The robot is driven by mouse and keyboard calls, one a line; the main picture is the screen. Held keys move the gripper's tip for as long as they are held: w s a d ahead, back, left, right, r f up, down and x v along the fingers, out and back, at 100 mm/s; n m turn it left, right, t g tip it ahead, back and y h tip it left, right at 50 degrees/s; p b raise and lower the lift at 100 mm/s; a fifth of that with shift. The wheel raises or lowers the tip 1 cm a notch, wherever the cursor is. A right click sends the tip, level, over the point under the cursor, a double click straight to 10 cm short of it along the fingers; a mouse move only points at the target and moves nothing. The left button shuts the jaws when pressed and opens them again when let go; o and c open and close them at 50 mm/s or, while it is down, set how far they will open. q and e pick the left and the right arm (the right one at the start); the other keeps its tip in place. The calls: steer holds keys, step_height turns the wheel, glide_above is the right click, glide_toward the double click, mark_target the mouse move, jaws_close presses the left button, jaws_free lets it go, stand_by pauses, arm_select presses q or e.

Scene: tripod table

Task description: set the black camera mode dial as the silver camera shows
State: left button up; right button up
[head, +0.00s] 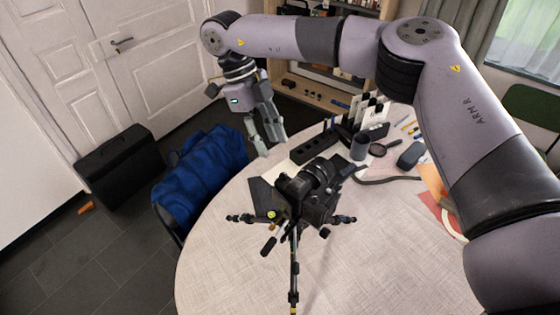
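The black camera (322,174) sits on a tripod (295,244) at the near left part of the round table. Its mode dial is too small to make out. I cannot pick out a silver camera in the head view. My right gripper (268,144) hangs from the arm that crosses the top of the view. It points down, up and to the left of the black camera and apart from it. Its two fingers look spread, with nothing visible between them. My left gripper is out of view.
The pale round table (380,260) has a black slotted holder (313,148), a dark cup (360,147), a magnifier (379,149) and a dark case (410,154) behind the camera. A blue jacket (200,175) lies over a chair at left.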

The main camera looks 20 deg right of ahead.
mark_target(283, 175)
steer(key=p+x, duration=0.2)
steer(key=x, duration=0.5)
steer(key=shift+d+p, duration=0.1)
steer(key=shift+p, duration=0.3)
steer(key=shift+s+f, duration=0.2)
steer(key=shift+f, duration=0.25)
jaws_close()
